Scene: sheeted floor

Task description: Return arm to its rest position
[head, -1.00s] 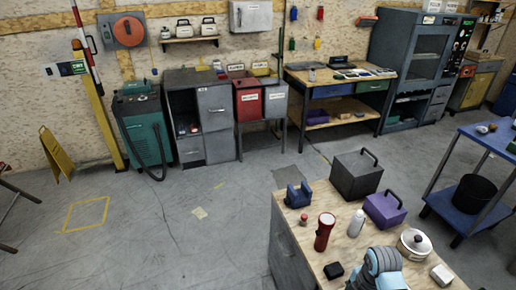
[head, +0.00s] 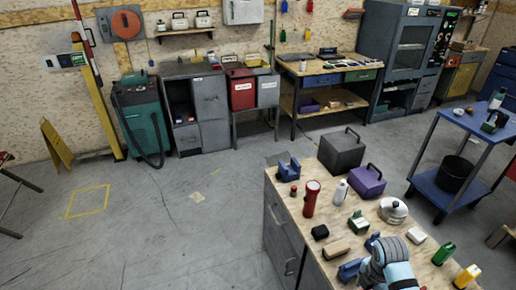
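One of my arms (head: 388,262), light blue with a grey ribbed joint, shows at the bottom edge of the head view, in front of the wooden-topped workbench. Its gripper cannot be made out. Blue pieces (head: 350,270) show beside the arm; I cannot tell whether they are one thing or two. No other arm is in view, and neither gripper can be seen.
The workbench (head: 328,222) holds a red flashlight (head: 311,198), white bottle (head: 341,191), purple box (head: 368,180), dark grey box (head: 341,151), white pot (head: 393,210) and several small items. A blue cart (head: 430,188) stands at right. The floor at left is mostly clear.

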